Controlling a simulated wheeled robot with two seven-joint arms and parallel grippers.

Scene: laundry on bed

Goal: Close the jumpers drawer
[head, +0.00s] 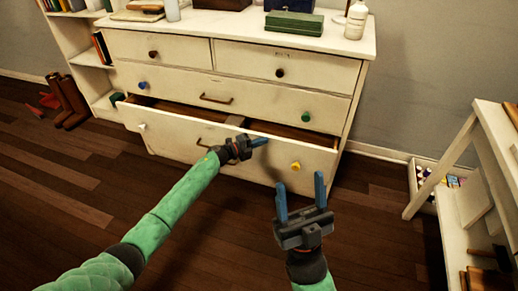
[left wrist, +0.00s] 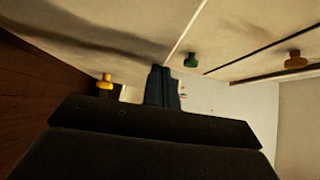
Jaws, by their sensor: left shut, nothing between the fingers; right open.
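A white dresser (head: 215,88) stands against the wall. One wide lower drawer (head: 312,152) is pulled partly out, with a dark gap above its front. It has a white knob at left and a yellow knob (head: 295,166) at right; no readable label shows that it is the jumpers drawer. My left gripper (head: 264,142) is shut and empty at the middle of this drawer's front, fingers pointing right; I cannot tell if it touches. Its shut fingers (left wrist: 162,86) show beside the yellow knob (left wrist: 105,82) in the left wrist view. My right gripper (head: 304,193) is open and empty in front of the dresser.
The drawers above look shut. Boxes, including a green one (head: 294,22), and a white bottle (head: 356,20) stand on the dresser top. A white shelf unit (head: 478,150) stands at right, a bookshelf and brown boots (head: 70,100) at left. The wooden floor between is clear.

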